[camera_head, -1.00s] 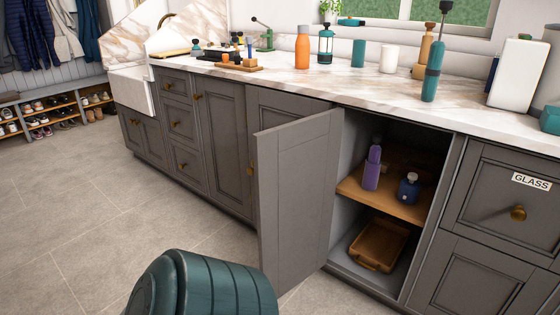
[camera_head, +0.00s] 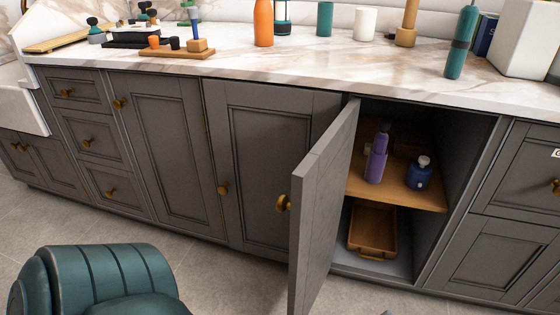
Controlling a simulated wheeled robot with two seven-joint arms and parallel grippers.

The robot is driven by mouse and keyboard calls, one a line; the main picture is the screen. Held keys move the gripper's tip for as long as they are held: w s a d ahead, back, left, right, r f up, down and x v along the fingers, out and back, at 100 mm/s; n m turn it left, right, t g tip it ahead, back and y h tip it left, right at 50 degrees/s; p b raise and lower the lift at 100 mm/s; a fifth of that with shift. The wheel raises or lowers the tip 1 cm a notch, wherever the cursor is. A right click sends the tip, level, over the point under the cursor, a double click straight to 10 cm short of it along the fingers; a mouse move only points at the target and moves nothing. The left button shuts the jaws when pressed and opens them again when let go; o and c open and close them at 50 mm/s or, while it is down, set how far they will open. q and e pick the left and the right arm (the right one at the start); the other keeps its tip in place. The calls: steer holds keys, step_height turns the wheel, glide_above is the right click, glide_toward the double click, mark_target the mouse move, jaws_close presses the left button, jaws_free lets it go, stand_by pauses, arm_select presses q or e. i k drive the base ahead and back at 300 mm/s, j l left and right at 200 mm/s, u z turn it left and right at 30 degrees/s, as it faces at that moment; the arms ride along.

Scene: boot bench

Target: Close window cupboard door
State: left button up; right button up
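The grey cupboard door (camera_head: 323,215) under the counter stands open, swung outward on its left side and seen nearly edge-on. Its brass knob (camera_head: 283,203) shows on its outer face, to the left. Inside the open cupboard, a purple bottle (camera_head: 377,158) and a dark blue bottle (camera_head: 419,173) stand on a wooden shelf (camera_head: 400,193). A wooden tray (camera_head: 372,231) rests on the cupboard floor. Neither of my grippers is in view.
A teal ribbed rounded thing (camera_head: 105,275) fills the lower left, in front of the cabinets. The marble counter (camera_head: 340,70) holds bottles, cups and a wooden board (camera_head: 180,53). Closed grey doors and drawers line the left. Some floor (camera_head: 215,270) before them is clear.

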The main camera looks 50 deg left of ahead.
mark_target(318, 183)
steer(key=k+j, duration=0.1)
steer(key=j, duration=0.5)
steer(key=k+j, duration=0.1)
steer(key=j, duration=0.5)
steer(key=k+j, duration=0.1)
steer(key=j, duration=0.5)
steer(key=i+j, duration=0.1)
steer(key=i, duration=0.4)
steer(key=k+j+u, duration=0.1)
steer(key=k, duration=0.3)
steer(key=k+j+u, duration=0.1)
steer(key=k, duration=0.3)
steer(key=k+j+u, duration=0.15)
steer(key=k, duration=0.25)
